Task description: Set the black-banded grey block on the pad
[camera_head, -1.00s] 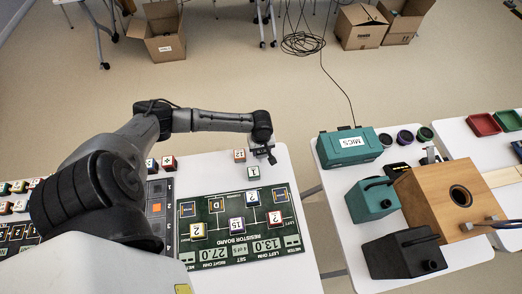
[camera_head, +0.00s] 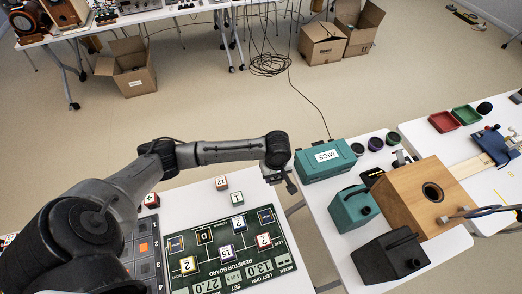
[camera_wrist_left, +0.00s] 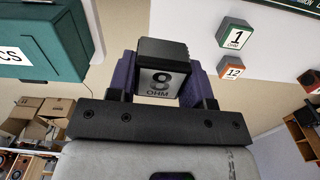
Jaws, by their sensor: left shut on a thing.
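My left gripper (camera_head: 291,182) is shut on a grey block with a black band and the marking "8 OHM" (camera_wrist_left: 160,82). In the left wrist view the block sits between the two purple-padded fingers. In the head view the gripper is just off the right edge of the left table, over the gap between the tables; the block is hard to make out there. The green resistor board (camera_head: 230,266) lies on that table with several numbered blocks on it. A dark panel with an orange square (camera_head: 144,247) lies beside it. I cannot tell which surface is the pad.
Loose blocks "12" (camera_head: 222,183) and "1" (camera_head: 237,198) stand behind the board. On the right table are a teal MICS case (camera_head: 325,160), a teal box (camera_head: 352,210), a black box (camera_head: 393,258) and a wooden speaker box (camera_head: 405,190). Floor shows between the tables.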

